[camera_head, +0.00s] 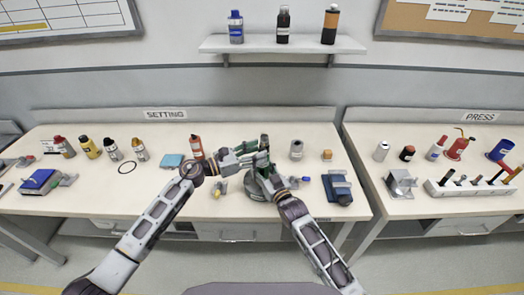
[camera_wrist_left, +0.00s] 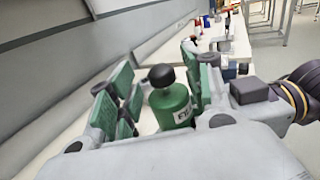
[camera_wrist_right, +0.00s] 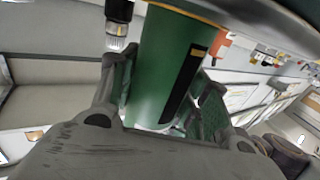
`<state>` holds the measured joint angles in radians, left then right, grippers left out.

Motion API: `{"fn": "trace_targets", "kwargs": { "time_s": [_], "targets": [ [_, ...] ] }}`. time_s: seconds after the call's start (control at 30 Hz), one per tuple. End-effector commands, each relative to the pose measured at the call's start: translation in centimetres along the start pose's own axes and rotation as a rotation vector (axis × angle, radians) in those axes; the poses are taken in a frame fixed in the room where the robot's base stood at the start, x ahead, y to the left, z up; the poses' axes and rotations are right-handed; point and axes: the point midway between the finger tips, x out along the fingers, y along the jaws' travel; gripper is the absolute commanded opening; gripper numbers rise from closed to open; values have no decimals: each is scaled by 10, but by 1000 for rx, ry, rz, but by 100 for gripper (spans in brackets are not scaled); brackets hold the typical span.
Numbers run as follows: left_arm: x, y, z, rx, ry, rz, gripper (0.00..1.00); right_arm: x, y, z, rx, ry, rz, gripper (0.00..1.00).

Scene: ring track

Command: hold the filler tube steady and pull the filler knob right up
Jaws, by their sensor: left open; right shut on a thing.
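The filler tube is green with a pale label and stands upright on the setting bench; it shows in the left wrist view (camera_wrist_left: 172,107). In the right wrist view the tube (camera_wrist_right: 163,65) fills the space between the fingers. Its round black filler knob (camera_wrist_left: 161,76) sits just above the tube's top, on a short neck; it is small in the head view (camera_head: 264,138). My left gripper (camera_wrist_left: 150,80) is open, its green-padded fingers on either side of the knob, apart from it. My right gripper (camera_wrist_right: 160,105) is shut on the tube, below the knob.
An orange bottle (camera_head: 196,147) and a teal pad (camera_head: 173,160) are left of the tube. A grey canister (camera_head: 296,150), a small orange jar (camera_head: 327,155) and a blue device (camera_head: 338,189) are to its right. Several bottles stand farther left. A shelf (camera_head: 283,44) hangs above.

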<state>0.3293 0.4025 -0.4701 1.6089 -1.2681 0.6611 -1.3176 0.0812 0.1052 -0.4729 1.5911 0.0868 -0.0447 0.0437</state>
Motion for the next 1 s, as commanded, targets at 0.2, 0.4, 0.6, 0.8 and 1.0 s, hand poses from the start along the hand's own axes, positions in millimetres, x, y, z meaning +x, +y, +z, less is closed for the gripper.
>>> {"fn": "trace_targets", "kwargs": {
  "time_s": [0.2, 0.4, 0.6, 0.8, 1.0],
  "targets": [
    [19, 0, 0, -1, 0, 0, 50, 0, 0, 0, 0, 0, 0, 16],
    [25, 0, 0, -1, 1, 0, 50, 0, 0, 0, 0, 0, 0, 16],
    [26, 0, 0, 0, 1, 0, 50, 0, 0, 0, 0, 0, 0, 16],
    [25, 0, 0, 0, 1, 0, 33, 0, 0, 0, 0, 0, 0, 16],
    [25, 0, 0, 0, 1, 0, 7, 0, 0, 0, 0, 0, 0, 16]
  ]
}}
